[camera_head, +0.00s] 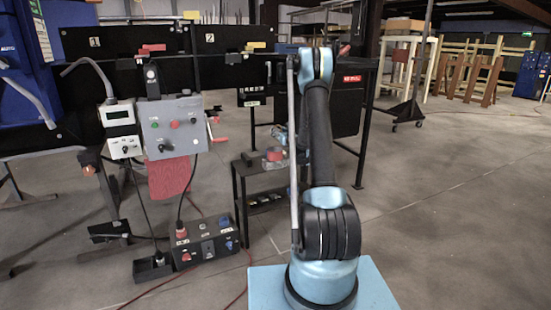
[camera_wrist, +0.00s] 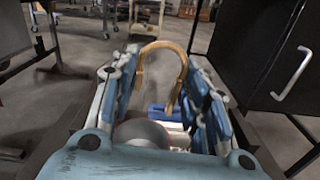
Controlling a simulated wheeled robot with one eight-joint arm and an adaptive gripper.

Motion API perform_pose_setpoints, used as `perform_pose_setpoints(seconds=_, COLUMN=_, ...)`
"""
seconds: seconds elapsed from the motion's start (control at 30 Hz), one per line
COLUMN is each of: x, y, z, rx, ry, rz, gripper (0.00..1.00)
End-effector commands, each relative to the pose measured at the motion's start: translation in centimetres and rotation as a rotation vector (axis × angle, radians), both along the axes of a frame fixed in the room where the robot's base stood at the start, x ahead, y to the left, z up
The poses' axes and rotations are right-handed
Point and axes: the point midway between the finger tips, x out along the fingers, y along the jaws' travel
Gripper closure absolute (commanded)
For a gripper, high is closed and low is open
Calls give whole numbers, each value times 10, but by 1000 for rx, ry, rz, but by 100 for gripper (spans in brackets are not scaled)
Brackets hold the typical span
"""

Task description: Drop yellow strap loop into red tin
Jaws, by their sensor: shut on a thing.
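My gripper (camera_wrist: 163,80) is shut on the yellow strap loop (camera_wrist: 160,45), which stands up as an arch between the blue fingers in the wrist view. A round grey and red thing (camera_wrist: 140,133) shows low between the fingers; I cannot tell whether it is the tin. In the head view a small red round thing (camera_head: 274,154), likely the red tin, sits on the small black stand. My gripper is mostly hidden behind my arm there, close to the stand top.
The black stand (camera_head: 240,172) also carries a dark block (camera_head: 251,158). Blue and white items (camera_wrist: 168,114) lie below the fingers. A grey control box (camera_head: 172,124) hangs to the left. A black panel with a handle (camera_wrist: 262,50) stands close on the right. Open floor lies to the right.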

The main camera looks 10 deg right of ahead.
Motion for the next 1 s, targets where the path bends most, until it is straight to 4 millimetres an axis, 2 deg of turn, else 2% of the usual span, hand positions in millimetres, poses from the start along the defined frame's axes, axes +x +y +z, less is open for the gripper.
perform_pose_setpoints(seconds=0.43, x=0, y=0, z=-43, rx=0, ry=-1, rz=-2, gripper=74)
perform_pose_setpoints(seconds=0.6, x=0, y=-1, z=-50, rx=0, ry=-1, rz=-2, gripper=74)
perform_pose_setpoints(seconds=0.9, x=0, y=-1, z=-51, rx=0, ry=-1, rz=-3, gripper=74)
perform_pose_setpoints(seconds=0.93, x=0, y=-1, z=-51, rx=0, ry=-1, rz=-3, gripper=54)
perform_pose_setpoints(seconds=1.0, x=0, y=-1, z=-51, rx=0, ry=-1, rz=-3, gripper=38)
